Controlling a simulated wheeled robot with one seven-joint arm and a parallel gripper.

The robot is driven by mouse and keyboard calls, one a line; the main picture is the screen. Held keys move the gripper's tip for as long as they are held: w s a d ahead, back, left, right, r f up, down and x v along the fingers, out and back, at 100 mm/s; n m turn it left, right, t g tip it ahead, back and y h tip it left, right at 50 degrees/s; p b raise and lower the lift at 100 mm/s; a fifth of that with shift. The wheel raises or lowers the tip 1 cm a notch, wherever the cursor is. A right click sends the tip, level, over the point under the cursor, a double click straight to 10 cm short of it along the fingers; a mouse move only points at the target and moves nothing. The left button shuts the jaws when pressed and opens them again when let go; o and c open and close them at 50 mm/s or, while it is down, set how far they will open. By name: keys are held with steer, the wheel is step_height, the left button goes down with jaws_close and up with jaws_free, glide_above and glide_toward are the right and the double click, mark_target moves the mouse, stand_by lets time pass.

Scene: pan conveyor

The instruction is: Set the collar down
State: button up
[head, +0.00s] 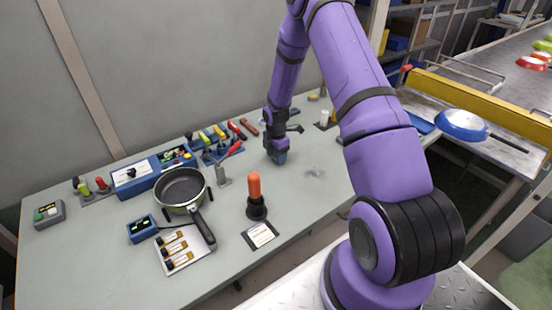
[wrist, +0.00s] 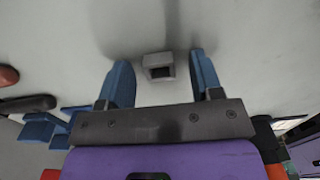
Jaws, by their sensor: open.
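The collar (wrist: 157,58) shows in the wrist view as a small grey square block with a dark square hole. It rests on the grey bench top, between my gripper's blue fingers and a little nearer the left one. A visible gap separates it from each finger. My gripper (wrist: 159,64) is open and points down at the bench. In the head view my gripper (head: 278,155) is low over the middle of the bench, and the collar cannot be made out there.
An orange-handled tool on a black base (head: 254,190) stands in front of my gripper. A dark frying pan (head: 180,186) is to the left. A rack of coloured-handled tools (head: 225,148) is close on the left. A blue pan (head: 462,124) lies at the right by the conveyor.

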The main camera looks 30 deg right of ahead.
steer(key=c, duration=1.1)
steer(key=shift+o, duration=0.2)
steer(key=shift+r, duration=0.1)
